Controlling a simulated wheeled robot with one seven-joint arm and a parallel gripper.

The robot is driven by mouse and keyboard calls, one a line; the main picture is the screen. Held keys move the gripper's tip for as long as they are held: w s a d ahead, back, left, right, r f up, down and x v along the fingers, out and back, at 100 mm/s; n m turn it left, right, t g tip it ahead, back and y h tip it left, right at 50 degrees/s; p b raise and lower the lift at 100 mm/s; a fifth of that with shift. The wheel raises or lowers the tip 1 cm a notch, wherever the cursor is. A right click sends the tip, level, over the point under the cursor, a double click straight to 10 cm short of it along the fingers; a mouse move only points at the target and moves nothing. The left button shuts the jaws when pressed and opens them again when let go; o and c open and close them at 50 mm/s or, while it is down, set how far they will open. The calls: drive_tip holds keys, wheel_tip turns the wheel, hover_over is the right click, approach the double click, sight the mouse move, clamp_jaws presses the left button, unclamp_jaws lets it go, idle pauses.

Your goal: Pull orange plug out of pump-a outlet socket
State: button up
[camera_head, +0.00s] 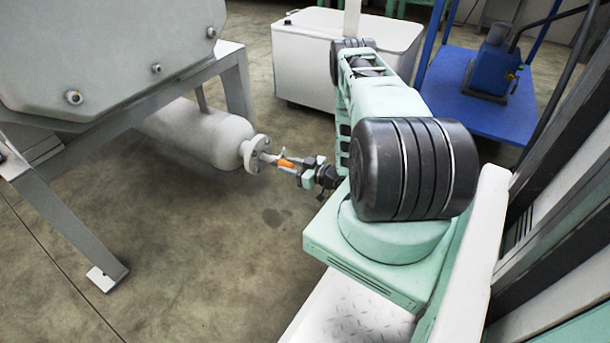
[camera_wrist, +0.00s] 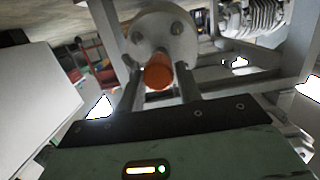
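The orange plug (camera_head: 285,163) sits in the flanged end (camera_head: 254,153) of a grey horizontal cylinder. In the wrist view the orange plug (camera_wrist: 158,76) shows its round end in front of a round grey flange (camera_wrist: 162,38) with bolts. My gripper (camera_head: 293,165) is at the plug, lined up with it. In the wrist view the two fingers of my gripper (camera_wrist: 158,80) stand on either side of the plug, with what look like narrow gaps. The socket's inside is hidden.
A grey steel frame (camera_head: 65,220) stands left of the cylinder (camera_head: 205,133). A white cabinet (camera_head: 300,60) and a blue platform (camera_head: 480,105) with a blue machine stand behind. The floor in front of the cylinder is clear.

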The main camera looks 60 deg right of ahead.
sight(282, 164)
drive_tip(key=shift+w+a+f+b, duration=0.15)
drive_tip(key=shift+w+b, duration=0.15)
drive_tip(key=shift+w, duration=0.55)
drive_tip(key=shift+w+d+f+b, duration=0.1)
drive_tip(key=shift+w+b, duration=0.15)
drive_tip(key=shift+w, duration=0.6)
drive_tip(key=c, duration=0.7)
drive_tip(key=shift+s, duration=0.1)
drive_tip(key=shift+s+d+p, duration=0.2)
drive_tip(key=shift+s+p, duration=0.7)
drive_tip(key=shift+s, duration=1.9)
drive_tip(key=shift+r, duration=0.1)
